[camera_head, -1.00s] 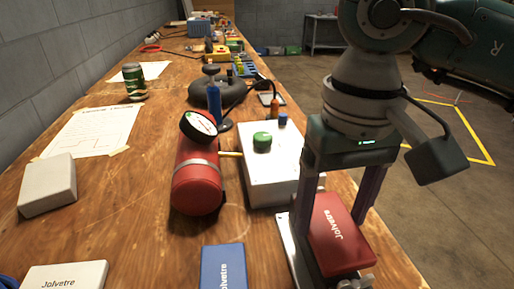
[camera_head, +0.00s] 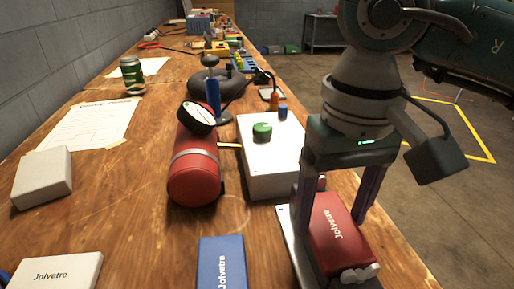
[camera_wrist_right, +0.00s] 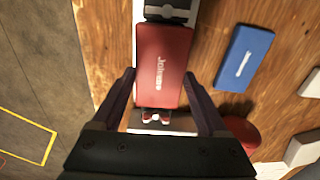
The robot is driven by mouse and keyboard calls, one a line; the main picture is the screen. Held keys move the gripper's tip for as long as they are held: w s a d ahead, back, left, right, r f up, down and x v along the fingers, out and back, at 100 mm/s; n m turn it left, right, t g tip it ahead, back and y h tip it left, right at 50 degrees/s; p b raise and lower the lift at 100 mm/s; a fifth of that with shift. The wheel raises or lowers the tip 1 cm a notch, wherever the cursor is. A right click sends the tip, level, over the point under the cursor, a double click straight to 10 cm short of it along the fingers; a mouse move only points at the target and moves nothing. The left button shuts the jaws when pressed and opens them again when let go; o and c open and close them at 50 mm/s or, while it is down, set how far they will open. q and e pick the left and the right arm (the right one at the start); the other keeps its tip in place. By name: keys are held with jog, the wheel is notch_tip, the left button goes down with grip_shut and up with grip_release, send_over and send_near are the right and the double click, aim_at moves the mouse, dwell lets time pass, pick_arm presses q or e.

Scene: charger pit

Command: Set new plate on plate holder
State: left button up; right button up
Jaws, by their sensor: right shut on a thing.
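A red block-shaped plate marked "Jolvetre" (camera_head: 337,235) lies on a narrow metal holder (camera_head: 290,238) at the table's right edge. My right gripper (camera_head: 332,205) reaches down from above with its fingers on either side of the red plate, shut on it. The wrist view shows the red plate (camera_wrist_right: 163,65) between the two fingers (camera_wrist_right: 163,88), over the pale holder strip, with a small red-and-white fitting (camera_wrist_right: 156,117) at its near end. Whether the plate sits fully flat on the holder is hard to tell. My left gripper is not in view.
A blue plate (camera_head: 222,262) and white blocks (camera_head: 60,272) lie on the wooden table to the left. A red cylinder with a gauge (camera_head: 193,172) and a white box with a green button (camera_head: 262,150) stand behind. Open floor lies to the right.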

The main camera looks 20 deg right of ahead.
aim_at(330, 220)
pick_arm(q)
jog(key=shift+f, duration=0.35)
pick_arm(e)
jog(key=shift+f, duration=0.35)
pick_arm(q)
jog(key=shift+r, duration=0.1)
pick_arm(e)
jog(key=o, duration=1.1)
jog(key=shift+r, duration=0.1)
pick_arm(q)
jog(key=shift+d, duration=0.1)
pick_arm(e)
jog(key=shift+o, duration=1.1)
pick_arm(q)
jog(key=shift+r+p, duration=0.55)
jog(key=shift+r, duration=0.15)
pick_arm(e)
notch_tip(330, 220, up, 10)
